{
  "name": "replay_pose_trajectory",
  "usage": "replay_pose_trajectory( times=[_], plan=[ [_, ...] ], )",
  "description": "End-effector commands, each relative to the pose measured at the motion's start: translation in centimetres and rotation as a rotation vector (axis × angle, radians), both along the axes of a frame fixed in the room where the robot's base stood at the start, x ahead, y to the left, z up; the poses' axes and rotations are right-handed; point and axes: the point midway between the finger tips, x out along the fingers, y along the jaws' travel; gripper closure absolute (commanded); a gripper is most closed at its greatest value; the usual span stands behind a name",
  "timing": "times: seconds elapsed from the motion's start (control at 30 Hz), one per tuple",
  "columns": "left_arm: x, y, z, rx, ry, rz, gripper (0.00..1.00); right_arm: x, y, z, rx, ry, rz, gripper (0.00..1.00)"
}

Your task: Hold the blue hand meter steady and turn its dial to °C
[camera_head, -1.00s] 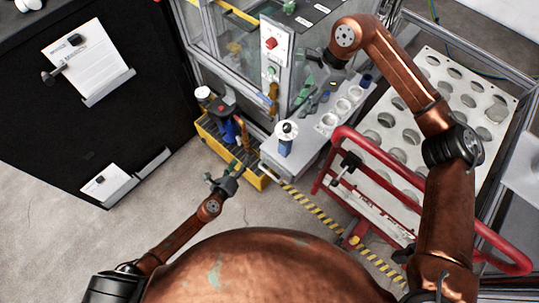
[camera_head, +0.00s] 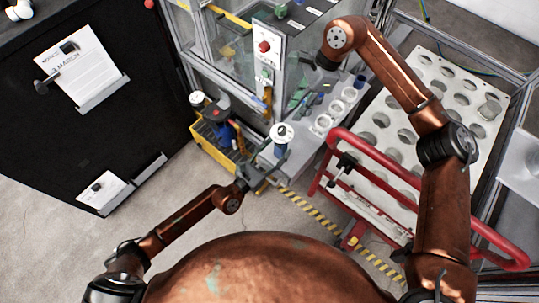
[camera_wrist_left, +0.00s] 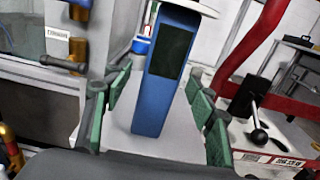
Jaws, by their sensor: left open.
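The blue hand meter (camera_head: 280,149) stands upright on the front end of a grey bench top. Its round white dial face with a dark knob (camera_head: 281,132) is on top; I cannot read its setting. In the left wrist view the blue body (camera_wrist_left: 160,85) with a dark panel stands between the green-padded fingers of my left gripper (camera_wrist_left: 158,112), with gaps on both sides. In the head view my left gripper (camera_head: 264,168) is low at the meter's near side, open. My right gripper (camera_head: 306,88) hangs above the bench behind the meter; its fingers are hard to make out.
A yellow crate (camera_head: 213,152) with tools stands left of the bench. White round holders (camera_head: 323,124) line the bench behind the meter. A red rail (camera_head: 392,165) and a white perforated tray (camera_head: 462,101) are to the right. A glazed cabinet stands behind.

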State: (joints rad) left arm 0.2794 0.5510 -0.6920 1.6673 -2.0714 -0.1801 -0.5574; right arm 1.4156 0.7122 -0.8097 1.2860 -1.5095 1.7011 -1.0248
Motion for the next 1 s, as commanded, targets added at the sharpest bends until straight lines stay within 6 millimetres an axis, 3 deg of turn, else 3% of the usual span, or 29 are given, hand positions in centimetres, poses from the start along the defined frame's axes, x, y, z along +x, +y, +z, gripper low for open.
replay_pose_trajectory(
  times=[0.2,0.53,1.0],
  plan=[
    [1.7,-1.3,0.0,-0.001,0.001,-0.001,0.48,0.0,0.0,0.0,0.000,0.000,0.000,0.71],
    [2.0,-1.5,0.0,0.000,0.001,-0.001,0.48,0.0,-0.1,0.0,0.000,0.000,-0.001,0.71],
    [2.0,-1.5,0.0,0.000,0.001,0.000,0.80,0.0,0.0,0.0,0.000,0.000,0.000,0.71]
  ],
)
